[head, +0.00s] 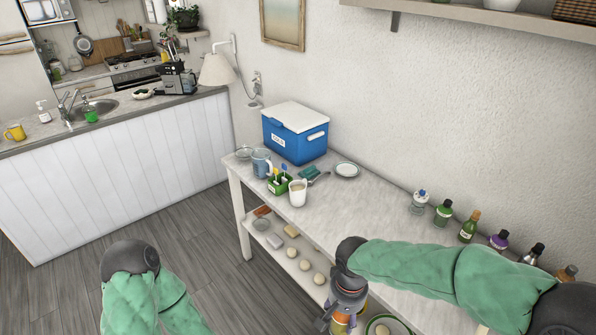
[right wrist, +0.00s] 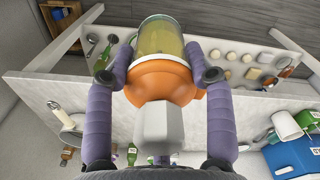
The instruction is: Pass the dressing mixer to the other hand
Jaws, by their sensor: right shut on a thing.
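The dressing mixer (right wrist: 165,82) has a clear jar of yellowish liquid, an orange collar and a pale grey top. In the right wrist view it sits between the two purple fingers of my right gripper (right wrist: 160,76), which is shut on it. In the head view my right gripper (head: 345,298) hangs at the front edge of the table, and part of the mixer (head: 341,321) shows below it, cut by the frame edge. My left arm comes in at the lower left of the head view; its gripper is out of frame.
The narrow table (head: 375,225) holds a blue cooler (head: 295,132), a white mug (head: 298,193), a blue pitcher (head: 261,163) and several bottles along the wall. A lower shelf (head: 278,246) carries small items. Floor (head: 215,270) between my arms is clear.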

